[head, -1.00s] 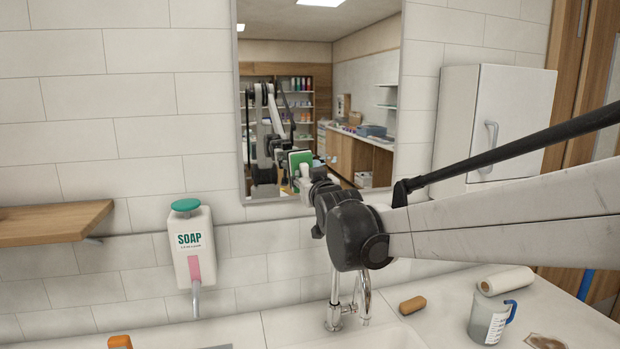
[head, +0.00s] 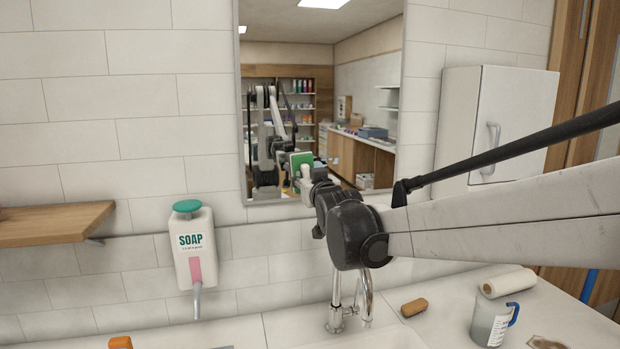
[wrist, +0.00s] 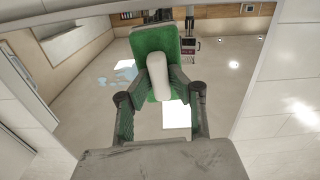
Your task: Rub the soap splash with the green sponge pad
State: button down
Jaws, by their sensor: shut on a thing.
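The green sponge pad (wrist: 157,48) with its white grip shows large in the upper middle of the wrist view. My gripper (wrist: 165,88) is shut on the white grip. In the head view, the pad (head: 301,159) is in front of the mirror (head: 352,60), at the end of my arm. The soap splash (wrist: 122,72) is a few pale bluish blotches left of the pad in the wrist view, seemingly on the mirror glass. The pad does not cover these blotches; I cannot tell whether it touches the glass. The splash cannot be made out in the head view.
A soap dispenser (head: 194,247) hangs on the tiled wall, with a wooden shelf (head: 55,223) to its left. Below are a tap (head: 338,312), a brown block (head: 414,307), a jug (head: 490,322) and a white roll (head: 507,282). A white cabinet (head: 488,130) hangs right of the mirror.

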jog(key=shift+v, duration=2.95)
jog(key=shift+s, duration=0.15)
jog(key=p+v, duration=0.1)
jog(key=v, duration=0.1)
jog(key=shift+s+d, duration=0.15)
jog(key=shift+s, duration=0.2)
jog(key=shift+w, duration=0.1)
